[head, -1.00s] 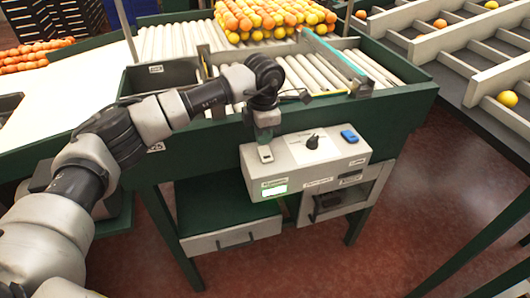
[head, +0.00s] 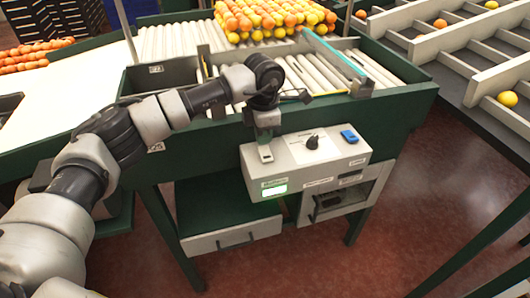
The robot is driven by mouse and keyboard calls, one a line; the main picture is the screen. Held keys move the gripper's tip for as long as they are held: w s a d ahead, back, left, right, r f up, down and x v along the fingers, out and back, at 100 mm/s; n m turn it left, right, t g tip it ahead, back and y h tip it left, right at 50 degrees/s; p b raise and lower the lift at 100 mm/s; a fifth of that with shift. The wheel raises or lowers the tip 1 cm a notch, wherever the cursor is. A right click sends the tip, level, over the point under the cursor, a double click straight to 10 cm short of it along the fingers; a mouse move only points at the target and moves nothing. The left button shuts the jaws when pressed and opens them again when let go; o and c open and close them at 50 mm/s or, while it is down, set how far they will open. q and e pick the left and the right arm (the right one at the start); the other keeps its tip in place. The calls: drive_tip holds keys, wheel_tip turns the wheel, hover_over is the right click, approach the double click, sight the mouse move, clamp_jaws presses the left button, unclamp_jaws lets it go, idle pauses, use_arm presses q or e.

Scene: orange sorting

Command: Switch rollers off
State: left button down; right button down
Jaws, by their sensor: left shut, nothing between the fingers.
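The grey control box (head: 330,170) is fixed to the front of the green roller table. On its top are a pale switch (head: 265,154) at the left, a black rotary knob (head: 312,142) in the middle and a blue button (head: 349,136) at the right. A small display (head: 275,190) glows green on its front. My left gripper (head: 265,138) is shut and empty, pointing down at the back edge of the pale switch. I cannot tell whether it touches the switch. The rollers (head: 315,72) lie behind my left arm. My right gripper is out of view.
Oranges and lemons (head: 265,18) are piled at the back of the rollers. A grey-divided sorting tray (head: 470,50) stands at the right. A drawer (head: 235,236) and an open compartment (head: 340,195) sit below the box.

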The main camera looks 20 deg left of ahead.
sight(264, 149)
use_arm(q)
drive_tip(key=shift+f+b, duration=0.95)
drive_tip(key=shift+f, duration=0.35)
idle(0.5)
drive_tip(key=shift+r+p, duration=1.8)
drive_tip(key=shift+r, duration=1.75)
drive_tip(key=shift+f, duration=0.1)
